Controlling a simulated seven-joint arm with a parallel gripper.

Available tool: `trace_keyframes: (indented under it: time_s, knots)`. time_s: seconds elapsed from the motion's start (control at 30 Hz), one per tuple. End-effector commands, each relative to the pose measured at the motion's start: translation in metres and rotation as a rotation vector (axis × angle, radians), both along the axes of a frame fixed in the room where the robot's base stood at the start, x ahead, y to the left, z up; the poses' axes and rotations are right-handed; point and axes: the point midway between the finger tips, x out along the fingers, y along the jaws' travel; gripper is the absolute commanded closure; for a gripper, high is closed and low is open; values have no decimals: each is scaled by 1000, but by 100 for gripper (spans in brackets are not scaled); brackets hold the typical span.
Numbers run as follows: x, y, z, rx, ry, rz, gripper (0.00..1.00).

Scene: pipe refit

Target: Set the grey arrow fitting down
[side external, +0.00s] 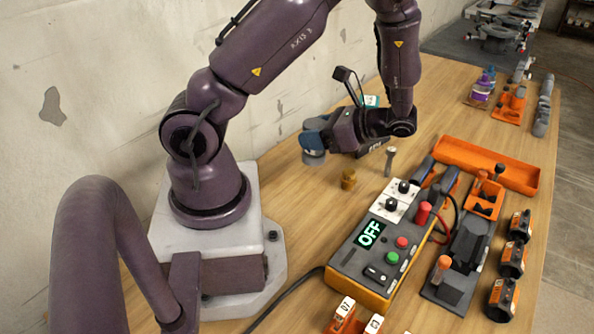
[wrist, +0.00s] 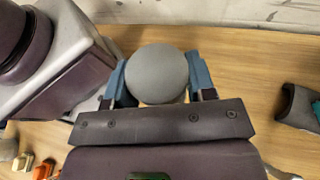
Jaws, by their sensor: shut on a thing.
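My gripper (side external: 315,136) has blue fingers and is shut on a grey round-ended piece, the grey arrow fitting (side external: 313,157). In the side external view the fitting hangs under the fingers, at the left end of my wrist, above the bare wooden table (side external: 290,190). In the wrist view its smooth grey round face (wrist: 157,73) fills the space between the two blue fingers (wrist: 157,90). No arrow mark shows on the visible face. The gap between the fitting and the table is hard to judge.
Bare table lies around the fitting.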

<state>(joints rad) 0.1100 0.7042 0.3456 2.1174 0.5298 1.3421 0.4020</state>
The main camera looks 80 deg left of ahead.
Motion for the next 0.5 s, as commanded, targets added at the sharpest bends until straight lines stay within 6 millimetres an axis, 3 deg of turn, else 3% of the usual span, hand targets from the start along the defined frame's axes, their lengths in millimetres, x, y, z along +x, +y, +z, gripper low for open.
trace_keyframes:
  time_s: [0.1, 0.2, 0.5]
  knots:
    - [-11, 42, 20, -2, -4, -196, 74]
    - [-15, 67, 34, -2, -6, -318, 74]
    - [-19, 110, 64, 1, -6, -526, 74]
